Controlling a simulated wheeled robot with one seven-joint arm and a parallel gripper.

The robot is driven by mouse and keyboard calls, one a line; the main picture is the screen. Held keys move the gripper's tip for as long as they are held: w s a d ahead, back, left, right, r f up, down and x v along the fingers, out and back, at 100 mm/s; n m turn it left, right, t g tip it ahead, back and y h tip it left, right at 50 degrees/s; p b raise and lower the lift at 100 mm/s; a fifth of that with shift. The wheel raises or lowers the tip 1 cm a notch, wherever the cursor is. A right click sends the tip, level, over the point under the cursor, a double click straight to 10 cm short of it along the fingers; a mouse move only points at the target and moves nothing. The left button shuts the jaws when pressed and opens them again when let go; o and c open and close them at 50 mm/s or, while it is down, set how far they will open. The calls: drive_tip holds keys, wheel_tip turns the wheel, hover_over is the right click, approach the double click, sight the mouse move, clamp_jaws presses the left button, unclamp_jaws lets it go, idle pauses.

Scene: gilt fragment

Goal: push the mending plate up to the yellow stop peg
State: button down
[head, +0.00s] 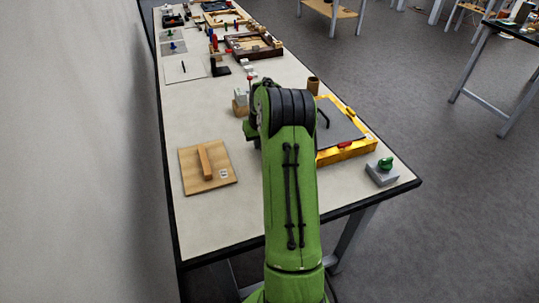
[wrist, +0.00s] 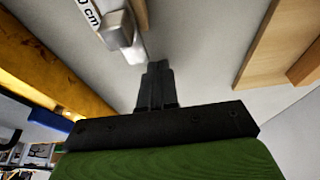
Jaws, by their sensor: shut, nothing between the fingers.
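My gripper (wrist: 155,72) is shut and empty, its dark fingers together low over the pale table top in the wrist view. Just beyond the fingertips is a grey metallic piece (wrist: 118,30) with a rounded near end; I cannot tell whether it is the mending plate, or whether the fingers touch it. A white label marked "cm" (wrist: 88,14) is beside it. I cannot make out the yellow stop peg in either view. In the head view my green arm hides the gripper and the table around it.
A yellow-framed tray (head: 347,153) with a grey surface is right of my arm. A wooden board with a bar (head: 207,168) lies left. A grey block with a green knob (head: 381,172) stands near the right corner. Wooden blocks (head: 240,104) stand behind my arm.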

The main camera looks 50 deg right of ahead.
drive_tip(key=shift+f, duration=0.2)
drive_tip(key=shift+r, duration=0.15)
drive_tip(key=shift+s+a+b, duration=0.2)
drive_tip(key=shift+s+b, duration=0.15)
drive_tip(key=shift+s, duration=0.3)
drive_tip(key=shift+s+a+b, duration=0.15)
drive_tip(key=shift+s+b, duration=0.2)
drive_tip(key=shift+s, duration=0.25)
drive_tip(key=shift+w, duration=0.15)
drive_tip(key=shift+w+d+p, duration=0.15)
drive_tip(key=shift+w+p, duration=0.15)
drive_tip(key=shift+p, duration=0.05)
wheel_tip(320, 180, up, 9)
drive_tip(key=p, duration=0.6)
drive_tip(key=shift+p, duration=0.4)
